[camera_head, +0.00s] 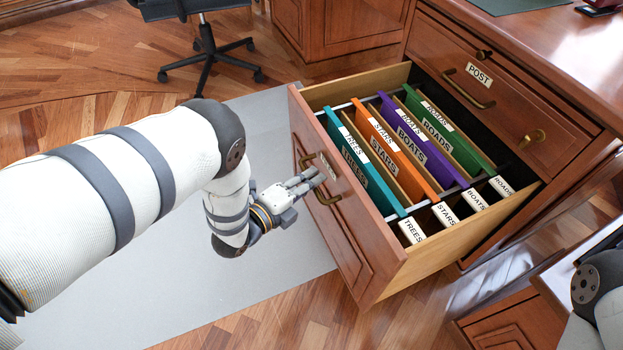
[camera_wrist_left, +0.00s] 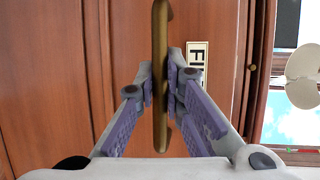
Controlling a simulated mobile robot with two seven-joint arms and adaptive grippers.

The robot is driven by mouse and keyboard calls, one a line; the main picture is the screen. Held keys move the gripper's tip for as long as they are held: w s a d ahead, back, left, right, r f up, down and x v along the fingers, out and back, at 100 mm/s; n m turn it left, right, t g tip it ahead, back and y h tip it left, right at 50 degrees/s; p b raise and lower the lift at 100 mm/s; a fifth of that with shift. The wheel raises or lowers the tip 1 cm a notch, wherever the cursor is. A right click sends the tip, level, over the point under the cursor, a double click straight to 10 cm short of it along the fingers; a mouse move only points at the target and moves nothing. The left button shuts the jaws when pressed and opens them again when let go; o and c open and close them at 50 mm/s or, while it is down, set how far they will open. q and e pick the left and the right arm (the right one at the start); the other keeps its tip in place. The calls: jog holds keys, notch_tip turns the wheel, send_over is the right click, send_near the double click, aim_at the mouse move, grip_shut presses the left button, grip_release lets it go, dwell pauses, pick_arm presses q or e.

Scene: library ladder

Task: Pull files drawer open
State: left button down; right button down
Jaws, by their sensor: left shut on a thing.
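The files drawer (camera_head: 345,235) stands well out of the wooden desk, its front facing left. Inside hang folders labelled TREES (camera_head: 362,165), STARS (camera_head: 394,153), BOATS (camera_head: 425,143) and ROADS (camera_head: 445,132). My left gripper (camera_head: 314,180) is at the brass drawer handle (camera_head: 332,194). In the left wrist view the gripper (camera_wrist_left: 160,88) is shut on the brass handle (camera_wrist_left: 160,130), with fingers on both sides of the bar. The partly hidden label (camera_wrist_left: 197,62) is right beside it. The right gripper is out of view; part of my right arm shows at the lower right.
The closed POST drawer (camera_head: 510,95) is above the files drawer, with a key in its front. An office chair (camera_head: 208,50) stands at the back. A grey mat (camera_head: 265,265) covers floor left of the drawer. Another wooden cabinet (camera_head: 515,320) stands at the lower right.

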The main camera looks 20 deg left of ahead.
pick_arm(q)
jog(key=c, duration=1.7)
grip_release()
jog(key=shift+o, duration=0.2)
jog(key=shift+s, duration=0.1)
jog(key=v, duration=1.2)
